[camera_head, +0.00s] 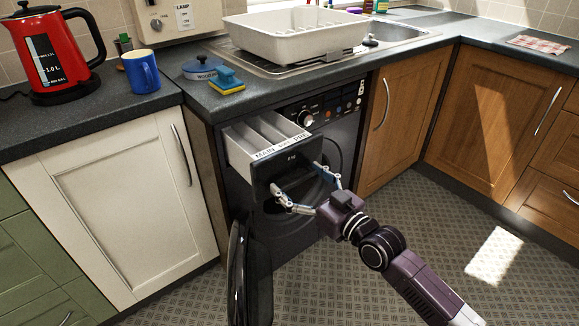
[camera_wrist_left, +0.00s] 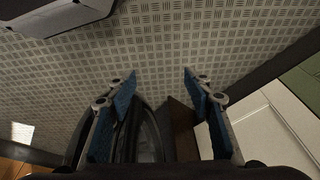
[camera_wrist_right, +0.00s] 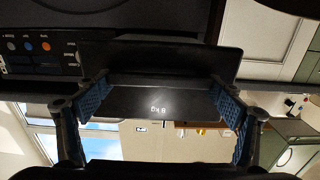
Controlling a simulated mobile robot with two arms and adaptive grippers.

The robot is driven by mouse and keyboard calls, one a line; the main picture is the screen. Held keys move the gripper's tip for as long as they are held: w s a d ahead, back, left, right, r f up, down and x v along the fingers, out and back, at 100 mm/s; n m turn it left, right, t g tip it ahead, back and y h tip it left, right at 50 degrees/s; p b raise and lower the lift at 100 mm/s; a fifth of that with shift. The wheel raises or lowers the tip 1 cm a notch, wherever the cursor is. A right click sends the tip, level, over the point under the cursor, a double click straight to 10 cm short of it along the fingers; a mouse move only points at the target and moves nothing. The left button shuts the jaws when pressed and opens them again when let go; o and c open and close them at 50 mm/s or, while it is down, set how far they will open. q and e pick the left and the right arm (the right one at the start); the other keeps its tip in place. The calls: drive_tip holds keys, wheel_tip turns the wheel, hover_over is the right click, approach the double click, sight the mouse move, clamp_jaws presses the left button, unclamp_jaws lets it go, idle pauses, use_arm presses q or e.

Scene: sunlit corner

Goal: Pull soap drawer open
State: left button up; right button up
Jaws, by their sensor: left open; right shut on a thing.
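The soap drawer (camera_head: 262,139) stands pulled out of the dark washing machine (camera_head: 343,133) under the counter. Its pale compartments and a "MAIN" and "PRE" label show from above. My right gripper (camera_head: 298,178) is shut on the drawer's dark front, with one blue-padded finger at each side. In the right wrist view, the drawer front (camera_wrist_right: 155,103) lies between the two fingers. My left gripper (camera_wrist_left: 160,76) is open and empty in its wrist view, above the patterned floor. It is not in the head view.
The washing machine's round door (camera_head: 240,280) hangs open below the drawer. A white cabinet (camera_head: 110,205) stands to the left. On the counter are a red kettle (camera_head: 58,55), a blue mug (camera_head: 141,72), a sponge (camera_head: 226,82) and a dish rack (camera_head: 290,38). The floor at right is clear.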

drive_tip(key=shift+p+v, duration=0.45)
drive_tip(key=shift+v, duration=0.65)
use_arm(q)
drive_tip(key=shift+s+f, duration=0.2)
drive_tip(key=shift+f, duration=1.05)
drive_tip(key=shift+s+f, duration=0.2)
drive_tip(key=shift+f, duration=1.05)
use_arm(e)
drive_tip(key=shift+s+d, duration=0.3)
drive_tip(key=shift+s, duration=0.05)
drive_tip(key=o, duration=1.6)
drive_tip(key=v, duration=1.2)
